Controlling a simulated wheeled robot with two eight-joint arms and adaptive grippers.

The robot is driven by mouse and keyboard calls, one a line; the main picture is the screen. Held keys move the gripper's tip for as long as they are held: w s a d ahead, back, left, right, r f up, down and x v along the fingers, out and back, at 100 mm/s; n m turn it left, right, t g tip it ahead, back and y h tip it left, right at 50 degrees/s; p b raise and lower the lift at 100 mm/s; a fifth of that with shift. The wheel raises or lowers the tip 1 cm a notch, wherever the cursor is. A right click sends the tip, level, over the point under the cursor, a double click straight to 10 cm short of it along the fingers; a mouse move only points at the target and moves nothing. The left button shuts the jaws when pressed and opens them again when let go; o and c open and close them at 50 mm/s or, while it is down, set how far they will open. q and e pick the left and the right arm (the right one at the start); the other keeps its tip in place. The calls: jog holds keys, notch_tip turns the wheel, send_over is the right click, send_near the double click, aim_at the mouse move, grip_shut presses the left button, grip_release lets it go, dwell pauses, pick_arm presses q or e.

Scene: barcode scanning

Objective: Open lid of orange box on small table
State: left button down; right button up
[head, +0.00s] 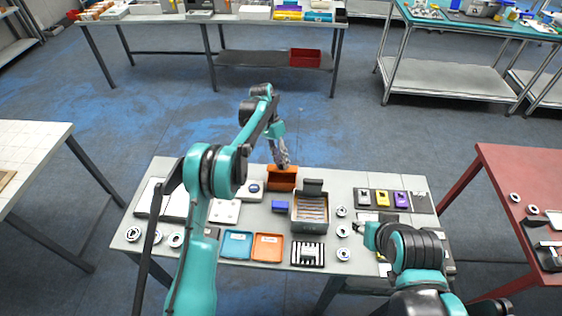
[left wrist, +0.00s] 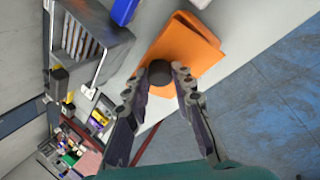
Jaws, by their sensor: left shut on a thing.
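The small orange box (head: 282,183) stands at the back edge of the table (head: 335,180), left of the grey bin. In the left wrist view its orange surface (left wrist: 185,48) fills the upper middle, with a dark round knob (left wrist: 160,72) at its edge. My left gripper (head: 283,164) reaches down over the box from behind. In the left wrist view its two fingers (left wrist: 169,82) close around the knob. I cannot tell clearly how far the lid is raised. My right gripper (head: 362,229) is low over the table's right side, small and partly hidden by its arm.
A grey bin (head: 310,222) with slats stands right of the box, a small blue block (head: 280,206) in front of it. Blue (head: 236,245) and orange (head: 268,247) trays lie nearer. Several white round parts and a row of coloured items (head: 383,199) lie to the right.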

pick_arm(q)
jog(key=c, duration=1.3)
grip_release()
jog(key=shift+o, duration=0.2)
jog(key=v, duration=1.2)
jog(key=shift+a, duration=0.1)
